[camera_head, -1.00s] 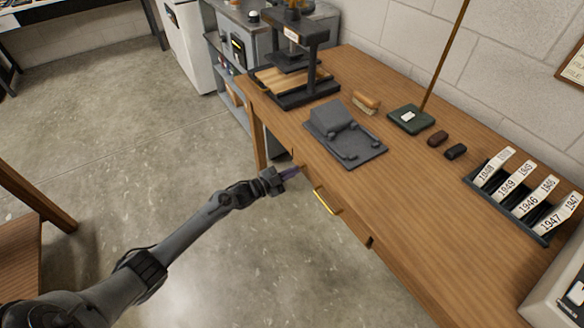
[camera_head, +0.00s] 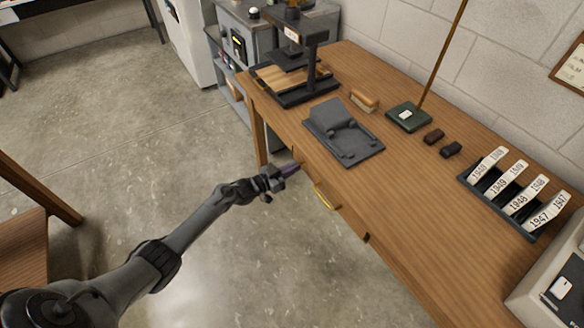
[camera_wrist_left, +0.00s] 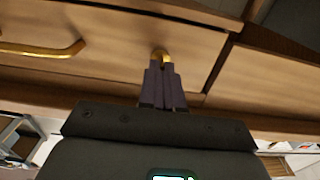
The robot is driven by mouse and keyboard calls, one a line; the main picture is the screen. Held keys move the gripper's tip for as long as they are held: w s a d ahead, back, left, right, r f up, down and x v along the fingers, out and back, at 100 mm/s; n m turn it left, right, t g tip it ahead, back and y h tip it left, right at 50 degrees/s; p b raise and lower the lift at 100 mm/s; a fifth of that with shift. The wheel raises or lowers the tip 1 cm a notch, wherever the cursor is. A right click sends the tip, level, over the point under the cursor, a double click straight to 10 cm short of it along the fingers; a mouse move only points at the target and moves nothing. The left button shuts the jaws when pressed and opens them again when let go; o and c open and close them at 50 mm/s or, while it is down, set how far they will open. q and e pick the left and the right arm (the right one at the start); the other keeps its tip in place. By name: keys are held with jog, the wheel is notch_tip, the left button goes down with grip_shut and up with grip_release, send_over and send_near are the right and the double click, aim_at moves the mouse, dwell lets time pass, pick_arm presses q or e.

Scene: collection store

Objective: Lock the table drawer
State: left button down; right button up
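The drawer (camera_wrist_left: 110,70) is in the front of the wooden table and looks shut. Its brass handle (camera_head: 324,197) sticks out from the front; it also shows in the left wrist view (camera_wrist_left: 45,49). My left gripper (camera_head: 290,170) is at the drawer front, to the left of the handle in the head view. In the left wrist view its dark fingers (camera_wrist_left: 162,72) are close together around a small brass piece (camera_wrist_left: 162,55), which looks like the key at the lock. The fingers hide most of it, and the keyhole is not visible. My right gripper is out of view.
The wooden table (camera_head: 440,215) carries a press (camera_head: 307,80), a grey stand (camera_head: 345,133), a brush (camera_head: 364,100), a green base with a rod (camera_head: 409,117) and a rack of year labels (camera_head: 510,205). A chair (camera_head: 25,240) stands at left. The floor before the table is clear.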

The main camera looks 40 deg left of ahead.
pick_arm(q)
jog(key=shift+f, duration=0.1)
dwell(0.3)
jog(key=c, duration=1.3)
grip_release()
jog(key=shift+s, duration=0.1)
jog(key=shift+p+v, duration=2.05)
jog(key=shift+v, duration=3.35)
